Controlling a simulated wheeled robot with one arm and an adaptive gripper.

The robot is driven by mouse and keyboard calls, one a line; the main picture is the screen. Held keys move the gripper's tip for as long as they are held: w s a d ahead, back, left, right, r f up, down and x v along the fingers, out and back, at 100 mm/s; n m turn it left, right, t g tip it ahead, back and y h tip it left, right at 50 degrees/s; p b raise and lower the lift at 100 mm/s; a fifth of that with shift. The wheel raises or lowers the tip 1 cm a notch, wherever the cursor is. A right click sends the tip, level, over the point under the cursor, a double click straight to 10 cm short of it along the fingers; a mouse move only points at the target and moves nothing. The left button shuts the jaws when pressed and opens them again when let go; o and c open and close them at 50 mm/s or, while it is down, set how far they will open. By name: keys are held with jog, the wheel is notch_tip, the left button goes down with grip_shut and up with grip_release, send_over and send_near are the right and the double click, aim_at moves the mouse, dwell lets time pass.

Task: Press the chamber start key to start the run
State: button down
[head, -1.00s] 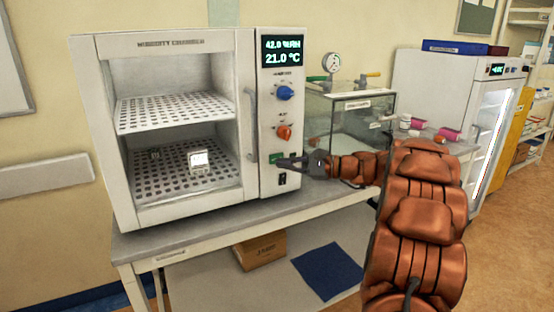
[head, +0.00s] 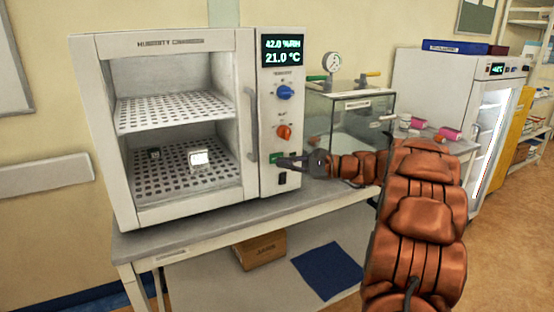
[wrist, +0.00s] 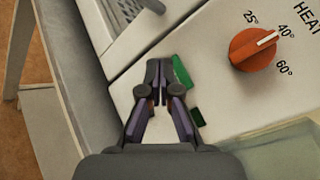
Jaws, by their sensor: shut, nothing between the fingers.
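The humidity chamber (head: 119,180) stands on a bench, its display (head: 282,50) lit with 42.0 %RH and 21.0 °C. The green start key (head: 275,158) is low on its control panel, below the orange knob (head: 284,132). My gripper (head: 281,160) is shut and empty, its fingertips at the green key. In the wrist view the fingertips (wrist: 159,66) lie beside the green key (wrist: 182,72) and partly overlap it. I cannot tell whether they touch it. A dark switch (head: 283,179) sits below the key.
A blue knob (head: 285,92) is above the orange one. A small white device (head: 198,161) stands on the chamber's lower shelf. A glass tank (head: 352,120) with a gauge stands right of the chamber, behind my arm. A handle (head: 251,125) runs beside the panel.

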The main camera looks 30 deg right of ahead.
jog(key=shift+w, duration=0.45)
jog(key=shift+w+p, duration=0.3)
jog(key=shift+p, duration=0.15)
dwell(0.7)
jog(key=shift+s, duration=0.75)
jog(key=shift+s+a+b, duration=0.15)
jog(key=shift+s+b, duration=0.25)
jog(key=shift+s, duration=0.85)
jog(key=shift+s+a+b, duration=0.1)
jog(key=shift+s+b, duration=0.3)
jog(key=shift+s, duration=0.85)
